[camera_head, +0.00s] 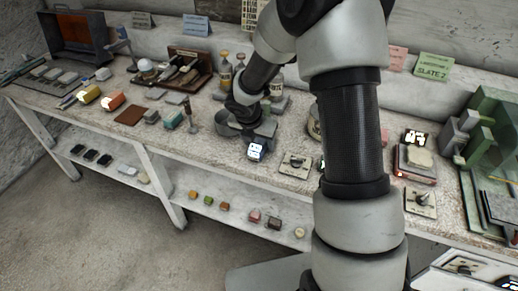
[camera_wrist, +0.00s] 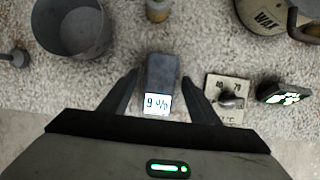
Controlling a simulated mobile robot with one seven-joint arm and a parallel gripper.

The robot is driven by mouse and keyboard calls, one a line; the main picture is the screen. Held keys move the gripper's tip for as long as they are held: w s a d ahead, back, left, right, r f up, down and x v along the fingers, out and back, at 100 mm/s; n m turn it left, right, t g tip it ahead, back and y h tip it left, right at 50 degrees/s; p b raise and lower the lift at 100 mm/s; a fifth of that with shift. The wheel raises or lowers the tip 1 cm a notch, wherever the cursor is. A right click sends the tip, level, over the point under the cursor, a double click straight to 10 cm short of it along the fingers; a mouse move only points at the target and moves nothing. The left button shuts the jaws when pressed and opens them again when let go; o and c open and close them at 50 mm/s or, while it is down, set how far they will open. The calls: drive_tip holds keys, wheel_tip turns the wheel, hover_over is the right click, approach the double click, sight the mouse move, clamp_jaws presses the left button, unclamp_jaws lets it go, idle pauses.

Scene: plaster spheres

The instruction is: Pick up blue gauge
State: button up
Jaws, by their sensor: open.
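The blue gauge (camera_wrist: 158,72) is a small dark blue-grey block with a lit white display reading about "9 0/0". In the wrist view it lies on the speckled bench top between the two fingers of my gripper (camera_wrist: 161,80). The fingers are open, one on each side; I cannot tell whether either touches it. In the head view the gauge (camera_head: 255,150) shows its bright face near the bench's front edge, just below my gripper (camera_head: 263,131). My arm covers part of the bench to the right.
A grey metal cup (camera_wrist: 75,30) stands left of the gauge. A dial plate (camera_wrist: 226,98) lies close on its right, with a dark green-lit device (camera_wrist: 284,95) beyond. A pot marked WAX (camera_wrist: 262,16) is at upper right. The bench's front edge is near.

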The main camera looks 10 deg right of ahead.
sight(259, 142)
drive_tip(key=shift+w+d+f, duration=0.1)
drive_tip(key=shift+w+f, duration=0.05)
drive_tip(key=shift+f, duration=0.35)
drive_tip(key=c, duration=1.3)
drive_tip(key=shift+o, duration=0.2)
wheel_tip(259, 142, up, 10)
drive_tip(key=p, duration=0.3)
drive_tip(key=shift+r, duration=0.1)
drive_tip(key=o, duration=0.6)
drive_tip(key=c, duration=0.4)
